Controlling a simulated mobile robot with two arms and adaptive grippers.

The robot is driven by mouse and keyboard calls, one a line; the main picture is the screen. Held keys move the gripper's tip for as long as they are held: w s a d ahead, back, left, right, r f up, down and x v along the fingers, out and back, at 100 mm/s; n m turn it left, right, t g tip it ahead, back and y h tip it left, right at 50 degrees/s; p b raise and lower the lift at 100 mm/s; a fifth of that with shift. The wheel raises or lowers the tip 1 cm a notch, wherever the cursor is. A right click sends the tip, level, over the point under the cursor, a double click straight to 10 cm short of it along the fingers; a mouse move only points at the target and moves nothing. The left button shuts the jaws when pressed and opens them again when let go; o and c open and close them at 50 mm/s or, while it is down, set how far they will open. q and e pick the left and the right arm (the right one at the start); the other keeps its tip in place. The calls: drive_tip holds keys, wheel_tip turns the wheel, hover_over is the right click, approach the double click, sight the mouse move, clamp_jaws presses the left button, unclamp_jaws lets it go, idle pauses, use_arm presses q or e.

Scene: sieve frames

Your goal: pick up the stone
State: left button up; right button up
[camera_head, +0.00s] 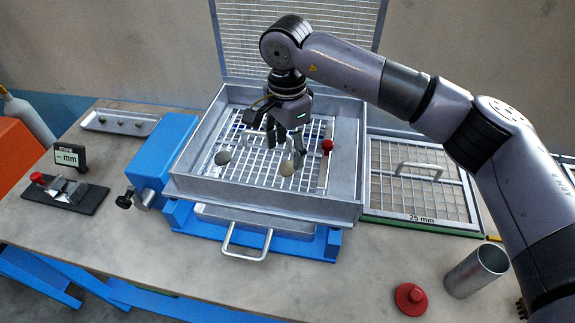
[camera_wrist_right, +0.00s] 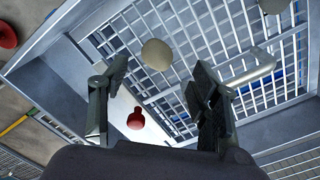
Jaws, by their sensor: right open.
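A beige stone (camera_head: 287,168) lies on the wire mesh of the sieve frame (camera_head: 270,206). A greyer stone (camera_head: 222,157) lies on the same mesh further left. My right gripper (camera_head: 284,152) points down into the frame, close to the beige stone, with its fingers apart and empty. In the right wrist view the beige stone (camera_wrist_right: 157,54) shows in the gap between the open fingertips (camera_wrist_right: 161,74), not gripped. The other stone (camera_wrist_right: 273,5) is cut by the top edge there. My left gripper is not in view.
The frame's metal walls surround the stones. A red knob (camera_head: 327,146) stands inside at the right, and a bar handle (camera_wrist_right: 252,66) crosses the mesh. A small tray (camera_head: 118,123) is back left.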

sight(287, 166)
wheel_tip(287, 166, down, 4)
drive_tip(key=shift+s+r+p, duration=0.15)
drive_tip(key=shift+p, duration=0.9)
drive_tip(key=shift+f, duration=0.55)
drive_tip(key=shift+c, duration=0.4)
drive_tip(key=c, duration=1.1)
drive_tip(key=shift+r, duration=0.1)
drive_tip(key=shift+c, duration=0.2)
